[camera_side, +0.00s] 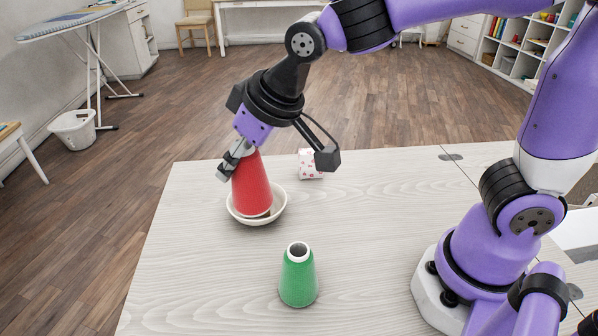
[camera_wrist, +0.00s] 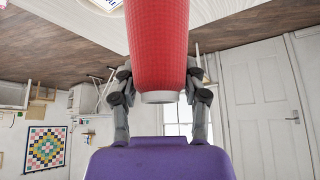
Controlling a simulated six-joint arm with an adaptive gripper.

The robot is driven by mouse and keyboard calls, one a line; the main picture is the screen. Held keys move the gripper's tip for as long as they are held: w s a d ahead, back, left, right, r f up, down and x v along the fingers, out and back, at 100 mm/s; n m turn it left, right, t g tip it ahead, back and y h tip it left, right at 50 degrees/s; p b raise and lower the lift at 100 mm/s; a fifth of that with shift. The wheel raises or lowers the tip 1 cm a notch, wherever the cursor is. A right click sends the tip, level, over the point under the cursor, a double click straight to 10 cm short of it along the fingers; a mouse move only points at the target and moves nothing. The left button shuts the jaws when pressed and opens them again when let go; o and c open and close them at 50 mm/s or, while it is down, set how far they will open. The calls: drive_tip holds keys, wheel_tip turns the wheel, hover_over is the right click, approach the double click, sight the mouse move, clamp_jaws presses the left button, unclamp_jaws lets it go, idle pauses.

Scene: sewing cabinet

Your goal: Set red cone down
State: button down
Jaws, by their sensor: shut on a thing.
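The red cone (camera_side: 252,185) is a tall thread cone, wide end down and slightly tilted, in the side view. It also fills the top middle of the wrist view (camera_wrist: 158,45), with its pale narrow end toward my gripper. My gripper (camera_side: 240,158) is shut on its upper part; in the wrist view the fingers (camera_wrist: 159,80) lie on both sides of it. The cone's lower end is at a white bowl (camera_side: 279,208), inside its outline. I cannot tell whether it touches the bowl's bottom. A green cone (camera_side: 298,278) stands upright on the table in front.
The pale wooden table (camera_side: 210,285) has free room left of the green cone and to the right of the bowl. A small white patterned block (camera_side: 310,164) sits behind the bowl, close to my wrist. The table's left edge is near the bowl.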

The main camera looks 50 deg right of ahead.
drive_tip(key=w+d+m+h, duration=0.25)
drive_tip(key=d+m, duration=0.25)
drive_tip(key=d, duration=0.6)
drive_tip(key=s+d+m+g+h, duration=0.25)
drive_tip(key=s+d+m, duration=0.3)
drive_tip(key=d, duration=0.55)
drive_tip(key=s+d+m+g+h, duration=0.1)
drive_tip(key=s+d+m+h, duration=0.35)
drive_tip(key=d, duration=0.65)
drive_tip(key=shift+m+y, duration=0.7)
drive_tip(key=shift+y, duration=0.15)
drive_tip(key=shift+s+d+f, duration=0.85)
drive_tip(key=shift+d+f, duration=0.85)
drive_tip(key=shift+f, duration=0.05)
drive_tip(key=shift+s+d+f, duration=0.9)
drive_tip(key=shift+d+f, duration=0.75)
drive_tip(key=shift+f, duration=0.1)
drive_tip(key=shift+s+d+f, duration=0.85)
drive_tip(key=shift+d+f, duration=0.85)
drive_tip(key=shift+f, duration=0.05)
drive_tip(key=shift+c, duration=1.7)
unclamp_jaws()
drive_tip(key=shift+f, duration=0.1)
